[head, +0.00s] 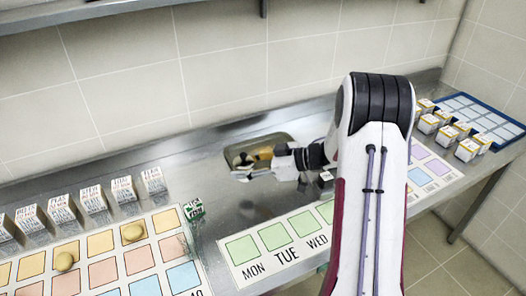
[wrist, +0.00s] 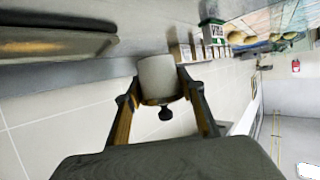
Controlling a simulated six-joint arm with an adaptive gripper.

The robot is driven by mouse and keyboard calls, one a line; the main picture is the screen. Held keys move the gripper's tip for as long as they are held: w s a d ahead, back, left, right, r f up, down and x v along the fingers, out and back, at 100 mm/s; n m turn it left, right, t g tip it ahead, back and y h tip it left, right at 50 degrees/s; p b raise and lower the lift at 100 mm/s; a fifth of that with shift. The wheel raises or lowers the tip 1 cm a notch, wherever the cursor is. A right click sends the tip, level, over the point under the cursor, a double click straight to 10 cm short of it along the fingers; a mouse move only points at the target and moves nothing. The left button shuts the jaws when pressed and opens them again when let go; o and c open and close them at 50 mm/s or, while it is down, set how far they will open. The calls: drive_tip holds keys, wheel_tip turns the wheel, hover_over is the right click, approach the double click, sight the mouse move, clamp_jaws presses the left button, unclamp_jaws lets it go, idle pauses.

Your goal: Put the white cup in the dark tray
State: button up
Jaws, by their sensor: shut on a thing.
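The white cup (wrist: 158,76) is between the two fingers of my gripper (wrist: 161,90) in the wrist view. The gripper is shut on it, and a finger lies along each side. The dark tray (head: 231,158) is sunk into the steel counter near the wall in the head view. My gripper (head: 262,168) is over the tray's front edge there and hides part of it. Inside the tray there is something yellowish, too small to tell. The tray's edge also shows at the upper left of the wrist view (wrist: 60,52).
Several small labelled boxes (head: 92,200) stand in a row at the left behind a coloured card grid (head: 100,245) with round yellowish pieces. A green box (head: 193,209) stands beside it. A weekday strip (head: 275,245) lies in front. More white boxes and a blue-edged board (head: 485,118) are at the right.

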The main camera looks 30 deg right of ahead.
sight(263, 144)
drive_tip(key=w+d+r+m+t+h, duration=0.1)
drive_tip(key=w+d+r+m+h, duration=0.1)
drive_tip(key=w+d, duration=0.4)
drive_tip(key=w+d+r+m+t+h, duration=0.2)
drive_tip(key=w+d+m+h, duration=0.1)
drive_tip(key=w+d, duration=0.4)
drive_tip(key=shift+w, duration=0.5)
drive_tip(key=shift+r, duration=0.1)
drive_tip(key=shift+f, duration=3.15)
drive_tip(key=shift+f, duration=1.85)
drive_tip(key=shift+f, duration=0.15)
